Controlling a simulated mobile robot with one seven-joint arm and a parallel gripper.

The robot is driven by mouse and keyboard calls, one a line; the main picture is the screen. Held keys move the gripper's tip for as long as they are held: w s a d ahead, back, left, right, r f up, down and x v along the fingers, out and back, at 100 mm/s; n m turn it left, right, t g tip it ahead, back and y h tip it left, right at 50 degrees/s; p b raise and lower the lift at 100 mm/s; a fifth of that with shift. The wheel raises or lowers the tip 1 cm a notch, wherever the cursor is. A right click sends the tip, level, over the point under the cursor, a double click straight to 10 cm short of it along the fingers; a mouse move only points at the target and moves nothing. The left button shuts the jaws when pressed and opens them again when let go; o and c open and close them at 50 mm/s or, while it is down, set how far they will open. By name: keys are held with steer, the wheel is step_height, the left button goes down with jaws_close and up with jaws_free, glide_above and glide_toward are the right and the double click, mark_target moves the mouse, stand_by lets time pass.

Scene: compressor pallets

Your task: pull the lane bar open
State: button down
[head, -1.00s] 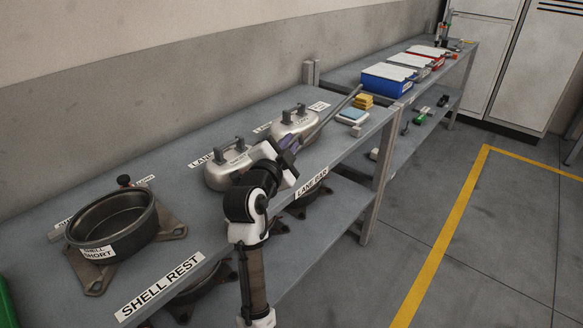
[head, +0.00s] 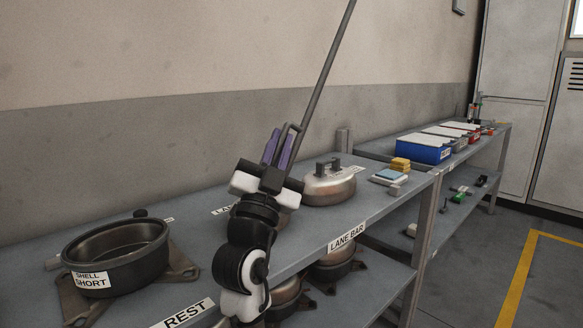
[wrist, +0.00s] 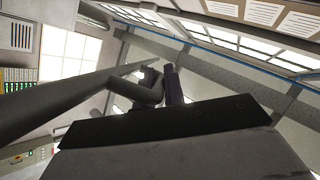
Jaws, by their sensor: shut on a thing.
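The lane bar (head: 325,70) is a long thin grey rod. It stands steeply raised in the head view, leaning to the right, with its top out of the frame. My gripper (head: 279,148) is at the bar's lower end above the bench, its purple fingers shut on the bar's looped handle. In the wrist view the bar (wrist: 62,103) runs from the left edge to the dark fingers (wrist: 160,86). The "LANE BAR" label (head: 346,238) is on the bench's front edge. The bar's pivot is hidden behind my arm.
A silver domed shell (head: 328,187) stands on the bench behind the gripper; another is mostly hidden by my arm. An open dark shell (head: 115,258) sits at left. A blue bin (head: 419,152) is on the far bench. The floor at right is clear.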

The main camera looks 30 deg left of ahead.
steer(key=shift+s+a+r+n+t+y+b, duration=0.15)
steer(key=shift+s+a+n+t+y+b, duration=0.2)
steer(key=shift+s+y, duration=0.2)
steer(key=shift+d, duration=0.1)
steer(key=c, duration=1.8)
jaws_free()
steer(key=shift+o, duration=0.2)
steer(key=b+v, duration=0.3)
steer(key=v, duration=0.9)
steer(key=shift+s+r, duration=0.15)
steer(key=shift+s, duration=0.05)
